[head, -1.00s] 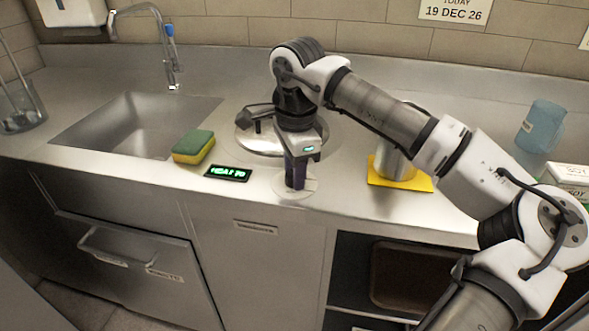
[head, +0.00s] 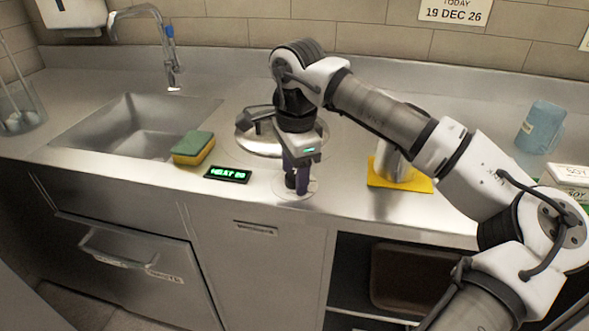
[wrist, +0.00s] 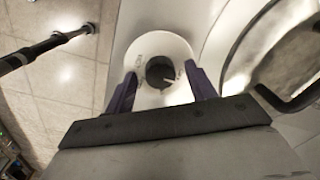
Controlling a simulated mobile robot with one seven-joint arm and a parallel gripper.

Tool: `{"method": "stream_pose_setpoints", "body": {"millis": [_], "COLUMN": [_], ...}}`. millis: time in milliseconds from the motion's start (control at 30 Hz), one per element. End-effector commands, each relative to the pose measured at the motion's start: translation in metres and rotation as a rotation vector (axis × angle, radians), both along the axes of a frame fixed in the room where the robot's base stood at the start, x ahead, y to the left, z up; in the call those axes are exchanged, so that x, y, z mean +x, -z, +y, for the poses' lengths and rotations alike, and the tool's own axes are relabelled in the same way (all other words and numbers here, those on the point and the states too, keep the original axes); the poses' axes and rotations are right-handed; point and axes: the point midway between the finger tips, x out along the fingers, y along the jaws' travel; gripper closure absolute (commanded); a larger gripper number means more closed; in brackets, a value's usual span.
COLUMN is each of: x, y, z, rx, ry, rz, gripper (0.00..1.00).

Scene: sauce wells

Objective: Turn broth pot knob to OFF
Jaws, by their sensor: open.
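The broth pot knob (wrist: 158,72) is a small dark round knob on a pale round dial plate (wrist: 150,42) with tiny printed labels. A light pointer mark on it points to the right in the wrist view. My gripper (wrist: 161,77) is open, with one purple finger on each side of the knob and a visible gap at both sides. In the head view my gripper (head: 297,172) points down over the dial plate (head: 312,187) at the counter's front. The lidded pot (head: 262,143) stands just behind, partly hidden by my arm.
A green-lit display (head: 228,174) reads HEAT with blurred digits, apparently 00. A sponge (head: 193,148) lies beside the sink (head: 120,128). A yellow mat (head: 385,180) with a metal container is to the right. A blue jug (head: 539,128) stands farther right.

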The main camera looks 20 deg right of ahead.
Motion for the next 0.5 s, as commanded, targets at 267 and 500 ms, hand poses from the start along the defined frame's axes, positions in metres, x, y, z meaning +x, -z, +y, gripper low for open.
{"method": "stream_pose_setpoints", "body": {"millis": [267, 500], "x": [-0.001, -0.004], "y": [-0.030, -0.087], "z": [0.000, 0.000], "rx": [-0.002, -0.002], "ry": [0.000, 0.001], "rz": [-0.002, -0.002], "gripper": [0.45, 0.45]}}
